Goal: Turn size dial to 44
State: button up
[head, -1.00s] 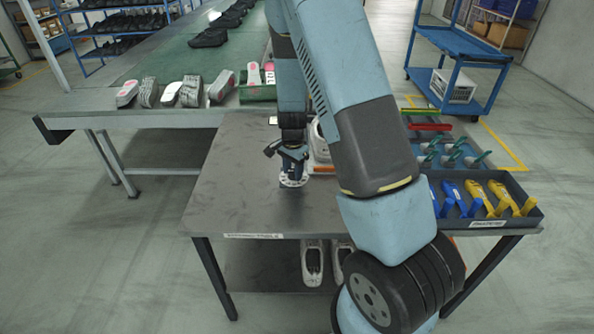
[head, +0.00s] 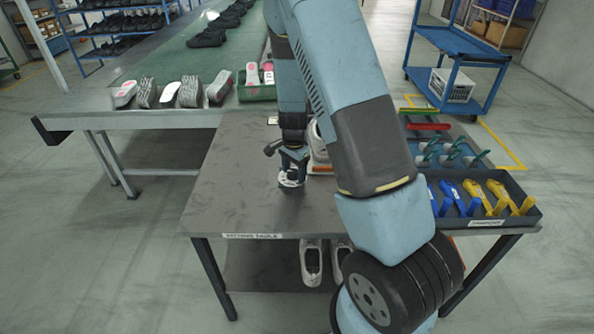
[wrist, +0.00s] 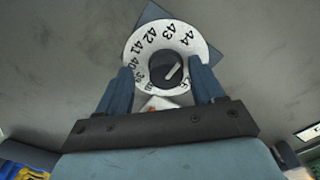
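The size dial (wrist: 137,52) is a white disc with black numbers, including 40 to 44, on a dark square plate. It also shows in the head view (head: 290,184) on the table, partly hidden by my gripper. At its centre is a dark round knob (wrist: 157,64) with a white pointer line. The line slants toward the upper right, roughly toward the 44 side; I cannot tell whether it lines up exactly. My gripper (wrist: 162,75) is over the dial with its two blue fingers apart, one each side of the knob. A gap shows on the left; contact is unclear on the right.
The fitting table (head: 225,195) is bare left of the dial. A white shoe (head: 318,142) stands close behind my gripper, partly hidden by my arm. A tray (head: 535,213) of blue and yellow tools is at the right. Several shoe parts (head: 168,92) line the conveyor edge.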

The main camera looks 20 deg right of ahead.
aim_at(294, 172)
jog(key=shift+w+a, duration=0.1)
jog(key=shift+r, duration=0.1)
jog(key=shift+a+r, duration=0.1)
jog(key=shift+r, duration=0.15)
notch_tip(294, 172, up, 13)
dwell(0.4)
jog(key=s+r+n+t+y, duration=0.1)
jog(key=s+r+n, duration=0.2)
jog(key=s+r, duration=0.45)
jog(key=s+r+n+t, duration=0.25)
jog(key=s+r, duration=0.25)
jog(key=r, duration=0.5)
jog(key=s+r+n+t, duration=0.1)
jog(key=s+r+n, duration=0.2)
jog(key=s, duration=0.4)
jog(key=s+d+r+n+t+h, duration=0.1)
jog(key=s+r+n, duration=0.3)
jog(key=s, duration=0.4)
jog(key=shift+s+r, duration=0.25)
